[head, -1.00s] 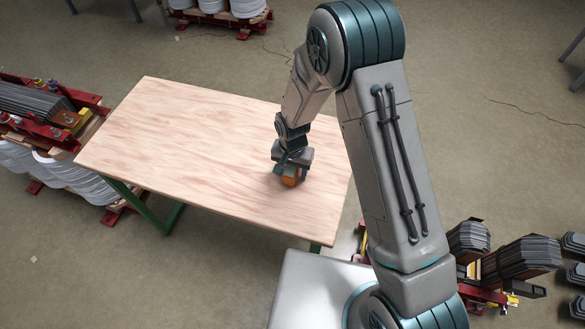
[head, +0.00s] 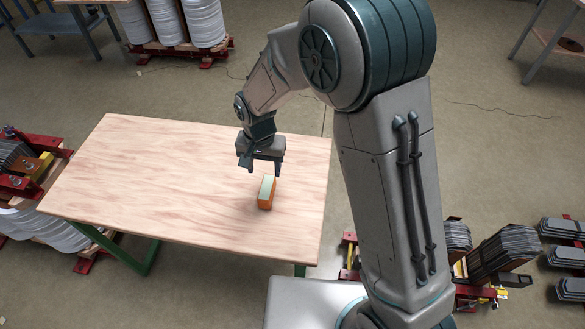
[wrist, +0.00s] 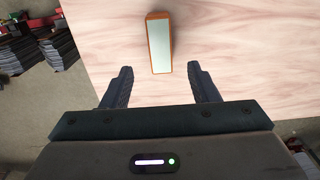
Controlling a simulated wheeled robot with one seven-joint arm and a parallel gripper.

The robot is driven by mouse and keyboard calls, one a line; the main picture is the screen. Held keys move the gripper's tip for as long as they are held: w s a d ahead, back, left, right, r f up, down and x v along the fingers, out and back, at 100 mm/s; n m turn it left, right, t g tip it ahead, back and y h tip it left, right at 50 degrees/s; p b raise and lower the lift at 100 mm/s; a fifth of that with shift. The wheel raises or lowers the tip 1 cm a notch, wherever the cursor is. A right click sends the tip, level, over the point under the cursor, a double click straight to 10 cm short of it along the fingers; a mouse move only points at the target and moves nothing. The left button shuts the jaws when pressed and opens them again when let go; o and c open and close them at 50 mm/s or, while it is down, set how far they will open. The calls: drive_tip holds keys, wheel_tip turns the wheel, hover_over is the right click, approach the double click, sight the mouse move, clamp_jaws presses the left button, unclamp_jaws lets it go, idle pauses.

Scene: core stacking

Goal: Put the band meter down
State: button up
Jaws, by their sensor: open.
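The band meter (head: 266,193) is an orange block with a pale top face. It rests on the wooden table (head: 150,165), toward the table's right side in the head view. My gripper (head: 262,167) is above and behind it in that view, apart from it and empty. In the wrist view the band meter (wrist: 159,43) lies beyond my open fingers (wrist: 160,88), roughly in line with the gap between them. Both fingertips show clear of it.
The rest of the tabletop is bare. Red-framed stacks with white coils stand on the floor left of the table (head: 35,215) and behind it (head: 175,25). Dark laminated core stacks (head: 500,258) stand on the floor at right.

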drive_tip(key=shift+d+r, duration=0.1)
drive_tip(key=s+d+r+t, duration=0.1)
drive_tip(key=s+d+r, duration=0.2)
drive_tip(key=d+r, duration=0.6)
drive_tip(key=s+d+r+t, duration=0.1)
drive_tip(key=s+d+r, duration=0.3)
drive_tip(key=d+r, duration=0.55)
drive_tip(key=s+d+n+t, duration=0.1)
drive_tip(key=s+d, duration=0.6)
drive_tip(key=d, duration=0.1)
drive_tip(key=shift+f, duration=0.35)
